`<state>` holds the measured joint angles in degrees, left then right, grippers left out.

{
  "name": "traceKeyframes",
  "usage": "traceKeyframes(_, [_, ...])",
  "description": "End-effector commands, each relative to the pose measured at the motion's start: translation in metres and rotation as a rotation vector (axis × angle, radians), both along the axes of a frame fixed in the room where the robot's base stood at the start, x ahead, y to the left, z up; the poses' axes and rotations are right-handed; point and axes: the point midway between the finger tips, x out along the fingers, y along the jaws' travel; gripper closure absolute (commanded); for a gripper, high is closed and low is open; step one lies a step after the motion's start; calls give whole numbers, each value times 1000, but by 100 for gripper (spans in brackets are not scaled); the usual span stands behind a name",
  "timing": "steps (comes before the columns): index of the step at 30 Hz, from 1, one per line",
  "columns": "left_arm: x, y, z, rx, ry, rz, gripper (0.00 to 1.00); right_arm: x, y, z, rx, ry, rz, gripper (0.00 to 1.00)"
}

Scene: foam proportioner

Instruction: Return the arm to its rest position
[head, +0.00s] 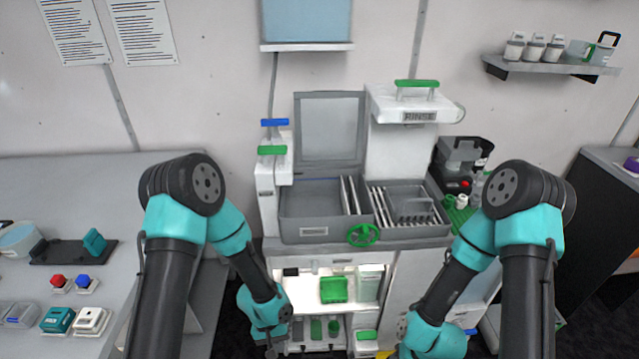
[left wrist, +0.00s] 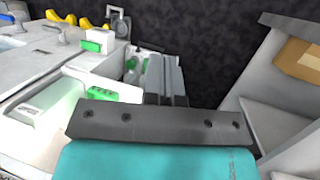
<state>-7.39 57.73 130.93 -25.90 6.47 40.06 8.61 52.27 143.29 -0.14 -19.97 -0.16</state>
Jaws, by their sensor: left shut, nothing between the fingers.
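My left arm bends down in front of the machine. Its gripper (head: 272,350) is at the bottom edge of the head view, mostly cut off, low and left of the lit cabinet opening. In the left wrist view the two grey fingers of the left gripper (left wrist: 166,75) lie together, shut and empty, pointing toward dark floor. They look clear of the things around them. My right arm also bends down, on the right of the head view; its fingers are below the picture edge.
The grey machine (head: 325,221) with an open lid and a green wheel (head: 363,236) stands centrally behind my arms. Its lit lower opening holds a green tray (head: 333,289). The left bench (head: 100,186) carries red and blue buttons. A dark floor gap lies beside the left gripper.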

Motion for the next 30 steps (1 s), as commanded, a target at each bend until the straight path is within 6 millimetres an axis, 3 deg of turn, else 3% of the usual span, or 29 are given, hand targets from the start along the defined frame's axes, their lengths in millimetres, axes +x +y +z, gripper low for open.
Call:
traceKeyframes(14, [-2, 5, 0, -16, -10, 9, 100, 0, 0, 0, 0, 0, 0, 57])
traceKeyframes(30, [-28, 51, 1, -105, -132, 84, 100, 0, 0, 0, 0, 0, 0, 57])
